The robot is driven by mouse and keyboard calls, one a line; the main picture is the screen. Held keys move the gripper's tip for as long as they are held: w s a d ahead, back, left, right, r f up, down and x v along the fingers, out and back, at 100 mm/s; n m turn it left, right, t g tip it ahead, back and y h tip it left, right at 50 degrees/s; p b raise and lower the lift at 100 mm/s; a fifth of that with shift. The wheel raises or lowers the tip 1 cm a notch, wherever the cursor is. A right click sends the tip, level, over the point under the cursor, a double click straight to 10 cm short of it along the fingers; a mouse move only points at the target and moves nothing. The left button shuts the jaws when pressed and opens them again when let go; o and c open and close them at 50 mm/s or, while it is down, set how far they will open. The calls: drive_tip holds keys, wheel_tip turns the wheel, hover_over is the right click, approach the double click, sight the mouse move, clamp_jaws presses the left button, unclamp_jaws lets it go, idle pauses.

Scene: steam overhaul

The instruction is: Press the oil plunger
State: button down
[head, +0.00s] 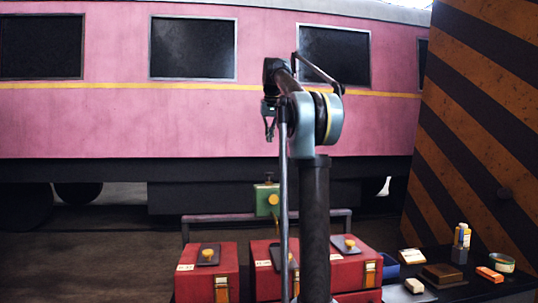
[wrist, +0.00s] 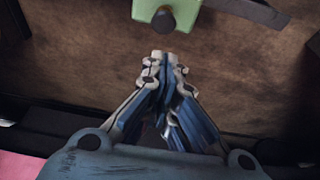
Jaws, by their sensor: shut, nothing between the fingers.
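A green box (head: 266,201) stands behind the red cases in the head view, with a small dark knob on top (head: 268,178) and a yellow round piece on its front. The knob looks like the oil plunger, though no label shows. In the wrist view the green box (wrist: 190,10) is at the top edge, partly cut off, with the dark round knob (wrist: 163,20) on it. My gripper (wrist: 163,57) is shut and empty, its tips just below the knob in that picture. In the head view my gripper (head: 270,137) hangs well above the box, apart from it.
Red cases (head: 208,270) with dark plates and yellow knobs stand in front. A dark bench (head: 465,288) at right carries a bottle, a tin, blocks and a blue tray. A striped panel (head: 480,130) rises at right; a pink carriage (head: 200,120) spans the back.

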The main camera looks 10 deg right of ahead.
drive_tip(key=x, duration=1.1)
drive_tip(key=shift+s+f, duration=0.2)
drive_tip(key=shift+f, duration=0.95)
drive_tip(key=shift+f, duration=0.1)
drive_tip(key=shift+f, duration=1.3)
drive_tip(key=shift+r, duration=0.35)
drive_tip(key=w+v, duration=0.1)
drive_tip(key=v, duration=1.2)
drive_tip(key=shift+r, duration=0.25)
